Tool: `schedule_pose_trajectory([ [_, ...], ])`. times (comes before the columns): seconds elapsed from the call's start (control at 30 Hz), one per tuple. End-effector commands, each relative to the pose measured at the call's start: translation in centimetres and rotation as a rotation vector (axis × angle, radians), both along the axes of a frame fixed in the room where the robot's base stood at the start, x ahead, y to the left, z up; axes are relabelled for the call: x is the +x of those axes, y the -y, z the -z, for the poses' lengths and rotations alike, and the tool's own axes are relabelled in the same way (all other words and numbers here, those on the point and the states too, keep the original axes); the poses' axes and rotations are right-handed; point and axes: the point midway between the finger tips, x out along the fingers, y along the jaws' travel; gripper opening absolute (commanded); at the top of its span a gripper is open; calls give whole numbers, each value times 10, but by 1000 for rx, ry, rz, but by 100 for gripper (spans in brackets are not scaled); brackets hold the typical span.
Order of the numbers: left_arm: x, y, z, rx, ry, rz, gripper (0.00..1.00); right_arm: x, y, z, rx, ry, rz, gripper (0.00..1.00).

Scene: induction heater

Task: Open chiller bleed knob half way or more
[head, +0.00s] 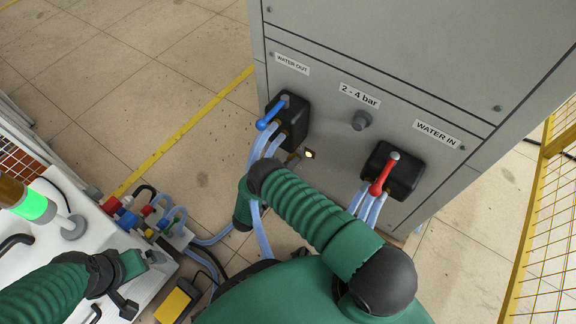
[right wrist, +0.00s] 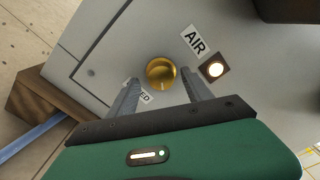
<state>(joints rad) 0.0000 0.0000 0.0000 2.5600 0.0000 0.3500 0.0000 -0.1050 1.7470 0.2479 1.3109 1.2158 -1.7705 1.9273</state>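The bleed knob, a round brass knob (right wrist: 161,72), sits on the grey chiller panel in the right wrist view. A label ending in "ED" beside it is partly hidden by a finger. My right gripper (right wrist: 160,88) is open, its two fingers apart on either side of the knob, near their tips. I cannot tell whether they touch it. In the head view my right arm reaches the lower panel of the grey chiller cabinet (head: 325,120), hiding most of the gripper and knob. My left gripper (head: 152,258) is over the white bench at lower left; its finger opening is unclear.
A lit lamp (right wrist: 215,69) and an "AIR" label (right wrist: 194,40) are close to the knob. A blue-handled valve (head: 271,112) and a red-handled valve (head: 384,174) with hoses flank the right arm. A yellow fence (head: 545,230) stands right.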

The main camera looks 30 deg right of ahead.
Motion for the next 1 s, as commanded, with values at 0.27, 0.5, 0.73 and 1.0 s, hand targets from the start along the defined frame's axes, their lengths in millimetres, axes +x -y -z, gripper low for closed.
schedule_pose_trajectory([
  [0.27,0,0,-2,0,0,0,100,-2,-9,-1,-1,1,-3,59],
  [0.5,0,0,-5,0,0,0,100,-26,-66,0,0,0,-4,59],
  [0.73,0,0,-1,0,0,0,100,-51,-125,2,-1,0,-3,59],
  [1.0,0,0,1,0,0,0,100,-64,-156,0,-1,2,-1,59],
])
